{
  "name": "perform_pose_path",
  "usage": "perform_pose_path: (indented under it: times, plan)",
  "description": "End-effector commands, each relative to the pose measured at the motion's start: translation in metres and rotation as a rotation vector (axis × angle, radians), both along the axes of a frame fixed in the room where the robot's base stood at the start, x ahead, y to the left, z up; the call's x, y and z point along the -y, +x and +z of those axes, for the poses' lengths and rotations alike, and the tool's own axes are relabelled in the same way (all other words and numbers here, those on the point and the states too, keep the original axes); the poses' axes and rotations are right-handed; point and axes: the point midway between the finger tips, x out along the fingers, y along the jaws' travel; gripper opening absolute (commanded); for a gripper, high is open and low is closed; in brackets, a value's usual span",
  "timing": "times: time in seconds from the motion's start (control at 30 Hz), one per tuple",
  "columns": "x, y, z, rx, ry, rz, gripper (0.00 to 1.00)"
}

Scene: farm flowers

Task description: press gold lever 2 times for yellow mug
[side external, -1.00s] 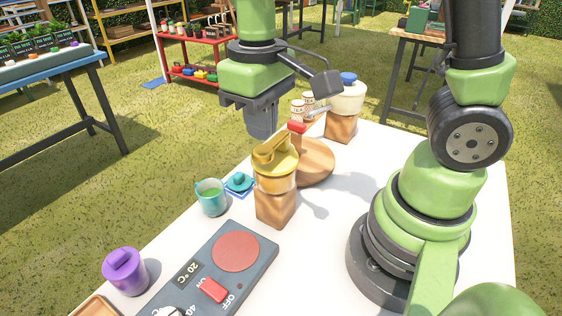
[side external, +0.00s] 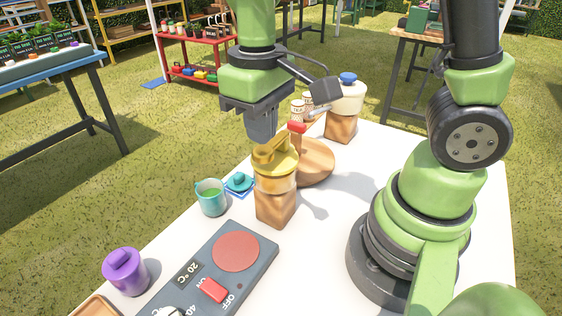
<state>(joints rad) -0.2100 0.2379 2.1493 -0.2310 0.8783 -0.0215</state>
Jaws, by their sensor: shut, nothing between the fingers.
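A gold-topped dispenser (side external: 275,172) with a gold lever on its cap stands on a wooden block (side external: 276,207) near the middle of the white table. My gripper (side external: 263,138) is shut and empty, pointing down just above the gold lever. The fingertips overlap the lever's top edge in this view, so I cannot tell whether they touch it. A teal mug (side external: 211,198) with green contents stands left of the dispenser. I see no clearly yellow mug on the table.
A teal lid-like piece (side external: 239,182) lies on a blue coaster behind the mug. A hot plate panel (side external: 214,265) and purple canister (side external: 125,271) are in front.

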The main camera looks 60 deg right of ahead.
Motion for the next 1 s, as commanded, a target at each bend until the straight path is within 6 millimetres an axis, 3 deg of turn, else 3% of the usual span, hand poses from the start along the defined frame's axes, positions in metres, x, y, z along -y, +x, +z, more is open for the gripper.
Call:
perform_pose_path:
  times: [0.8,1.0]
  plan:
    - [0.000,0.000,-0.029,-0.002,-0.001,0.001,0.00]
    - [0.000,0.000,-0.029,0.000,0.000,0.000,0.00]
